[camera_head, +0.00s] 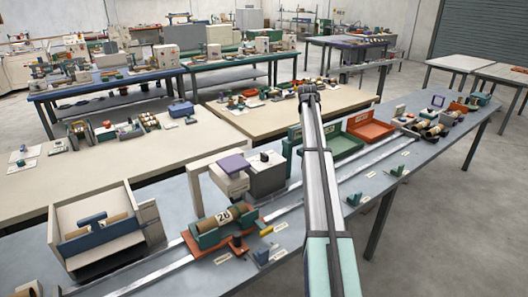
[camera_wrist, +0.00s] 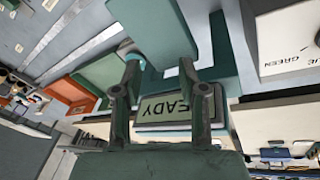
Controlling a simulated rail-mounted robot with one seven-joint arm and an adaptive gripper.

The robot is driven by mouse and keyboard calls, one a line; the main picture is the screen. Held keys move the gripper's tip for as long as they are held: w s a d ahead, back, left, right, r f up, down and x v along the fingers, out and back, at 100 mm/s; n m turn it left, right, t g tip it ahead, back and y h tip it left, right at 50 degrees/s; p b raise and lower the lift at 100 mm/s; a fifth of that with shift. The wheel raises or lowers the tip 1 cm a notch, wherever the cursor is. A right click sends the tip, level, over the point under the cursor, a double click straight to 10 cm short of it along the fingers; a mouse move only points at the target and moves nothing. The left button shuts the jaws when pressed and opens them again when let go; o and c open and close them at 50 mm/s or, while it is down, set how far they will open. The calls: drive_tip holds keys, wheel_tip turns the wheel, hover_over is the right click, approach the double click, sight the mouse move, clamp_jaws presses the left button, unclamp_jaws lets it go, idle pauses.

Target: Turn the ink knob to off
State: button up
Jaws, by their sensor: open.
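My gripper (camera_wrist: 160,72) is open in the wrist view, its two dark fingers apart in front of a teal machine (camera_wrist: 232,65). A display plate (camera_wrist: 168,108) reading partly "EADY" shows behind and between the fingers. I cannot make out a knob marked ink in either view. In the head view my arm reaches up across the bench and hides what is behind it.
The grey bench (camera_head: 405,185) holds an orange tray (camera_head: 370,127), a green tray (camera_head: 345,146), a grey box with a dark top knob (camera_head: 264,157), and a roll marked 20 (camera_head: 225,216). Metal rails run along it. Pale tables stand behind. Floor at right is clear.

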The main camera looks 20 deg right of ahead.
drive_tip(key=w+a+r+n+g+y, duration=0.1)
drive_tip(key=w+a+r+n, duration=0.2)
drive_tip(key=a+r, duration=0.5)
drive_tip(key=w+a+r+n+g+y, duration=0.15)
drive_tip(key=a+r, duration=0.25)
drive_tip(key=a, duration=0.8)
drive_tip(key=n+p, duration=0.1)
drive_tip(key=p, duration=0.4)
approach(264, 153)
drive_tip(key=shift+t, duration=0.45)
drive_tip(key=f, duration=0.6)
drive_tip(key=s+f, duration=0.1)
drive_tip(key=f, duration=0.2)
drive_tip(key=shift+d, duration=0.15)
clamp_jaws()
